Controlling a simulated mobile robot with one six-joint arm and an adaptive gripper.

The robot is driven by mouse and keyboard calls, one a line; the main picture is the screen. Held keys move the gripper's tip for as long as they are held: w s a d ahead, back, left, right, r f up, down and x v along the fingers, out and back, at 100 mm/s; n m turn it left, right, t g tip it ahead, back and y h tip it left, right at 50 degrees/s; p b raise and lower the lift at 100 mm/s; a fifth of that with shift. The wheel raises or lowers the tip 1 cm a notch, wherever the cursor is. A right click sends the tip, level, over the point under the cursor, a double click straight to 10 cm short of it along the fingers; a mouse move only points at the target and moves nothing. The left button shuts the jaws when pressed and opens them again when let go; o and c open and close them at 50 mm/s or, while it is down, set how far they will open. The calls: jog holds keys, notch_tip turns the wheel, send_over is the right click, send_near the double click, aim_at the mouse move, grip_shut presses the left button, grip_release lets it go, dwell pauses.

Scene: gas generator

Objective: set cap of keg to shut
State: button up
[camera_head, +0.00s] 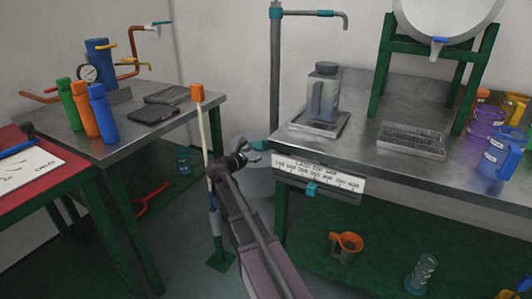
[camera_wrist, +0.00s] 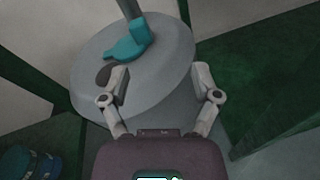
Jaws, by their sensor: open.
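A grey, see-through container with a handle (camera_head: 321,103) stands upright on a flat scale-like plate on the right bench. I take it to be the keg, though no label confirms this. Its dark cap (camera_head: 327,69) sits on top; I cannot tell whether it is fully shut. My gripper (camera_head: 257,158) is open and empty, left of and below the container, in front of the bench's left end. In the wrist view my gripper (camera_wrist: 160,82) has its fingers spread over a grey round drum top with a teal lever (camera_wrist: 128,45). The container is outside the wrist view.
The right bench (camera_head: 365,150) carries a wire tray (camera_head: 412,140), a green stand with a white tank (camera_head: 447,20) and coloured jugs (camera_head: 500,150). A teal-fitted tap pipe (camera_head: 276,75) rises behind my gripper. An orange-topped pole (camera_head: 202,130) stands close on the left.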

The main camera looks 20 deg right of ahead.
aim_at(265, 141)
jog(key=w+f+n+b, duration=0.1)
jog(key=w+f+n+t+h+b, duration=0.1)
jog(key=w+n+b, duration=0.1)
jog(key=shift+w+a+f+n+t+b, duration=0.1)
jog(key=shift+w+a+n+t+b, duration=0.05)
jog(key=shift+w+n+t+b, duration=0.15)
dwell(0.3)
jog(key=x, duration=1.4)
jog(key=shift+a, duration=0.1)
grip_shut()
jog(key=shift+s+a, duration=0.1)
jog(key=shift+s+d, duration=0.1)
jog(key=shift+d, duration=0.15)
